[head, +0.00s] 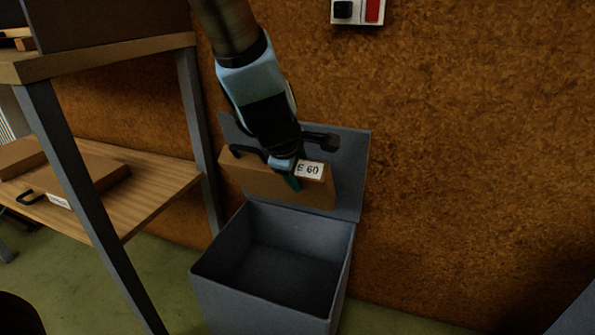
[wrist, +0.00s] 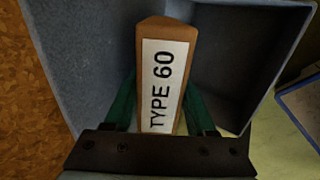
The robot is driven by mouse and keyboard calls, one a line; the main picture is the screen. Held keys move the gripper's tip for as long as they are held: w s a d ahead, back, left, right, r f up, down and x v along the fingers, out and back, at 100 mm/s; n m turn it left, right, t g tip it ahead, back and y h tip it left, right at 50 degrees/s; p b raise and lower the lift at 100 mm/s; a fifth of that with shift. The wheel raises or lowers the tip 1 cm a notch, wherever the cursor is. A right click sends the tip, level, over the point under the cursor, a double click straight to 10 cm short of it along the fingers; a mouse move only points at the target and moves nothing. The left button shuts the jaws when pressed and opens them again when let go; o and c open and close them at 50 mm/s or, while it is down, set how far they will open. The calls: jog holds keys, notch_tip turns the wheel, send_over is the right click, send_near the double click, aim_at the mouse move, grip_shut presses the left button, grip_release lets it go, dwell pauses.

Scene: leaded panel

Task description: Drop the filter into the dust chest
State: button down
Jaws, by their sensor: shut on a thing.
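The filter (head: 265,182) is a flat brown box with a white label; the label reads TYPE 60 in the wrist view (wrist: 166,80). My gripper (head: 285,172) is shut on the filter, with a green finger on each side of it in the wrist view (wrist: 160,105). The dust chest (head: 208,285) is a grey open-topped box on the floor, its lid (head: 348,175) raised against the wall. The filter is held above the back part of the opening, in front of the lid. The visible inside of the chest looks empty.
A wooden shelf unit (head: 155,192) with grey metal legs stands close on the left, with brown boxes (head: 85,180) on its lower board. A switch box (head: 357,10) is on the brown wall above. Green floor shows around the chest.

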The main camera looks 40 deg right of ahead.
notch_tip(320, 180, down, 14)
jog(key=b, duration=1.3)
jog(key=shift+c, duration=0.7)
grip_release()
jog(key=p+v, duration=0.7)
jog(key=v, duration=0.4)
jog(key=shift+w, duration=0.1)
